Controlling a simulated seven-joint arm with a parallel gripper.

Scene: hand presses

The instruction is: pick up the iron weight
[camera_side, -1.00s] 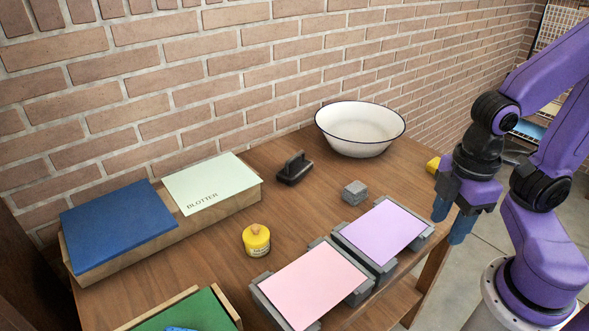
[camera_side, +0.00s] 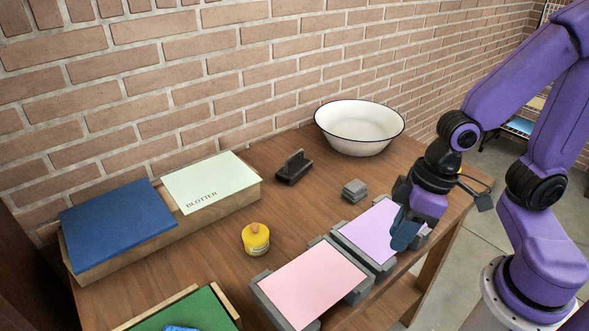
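A dark block with an upright handle on top (camera_side: 294,167) stands on the wooden table near the brick wall; it looks most like the iron weight. A smaller plain grey block (camera_side: 354,190) sits to its right and nearer. My gripper (camera_side: 402,226) hangs over the right side of the lilac-topped press (camera_side: 370,228), to the right of both blocks and apart from them. Its fingers partly overlap in this view but look open, with nothing between them.
A white basin (camera_side: 360,128) stands at the back right. A pink-topped press (camera_side: 310,280), a yellow pot (camera_side: 256,239), a green tray (camera_side: 200,310), a blue pad (camera_side: 118,226) and a pale blotter (camera_side: 212,183) fill the left and front. Bare table surrounds the dark block.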

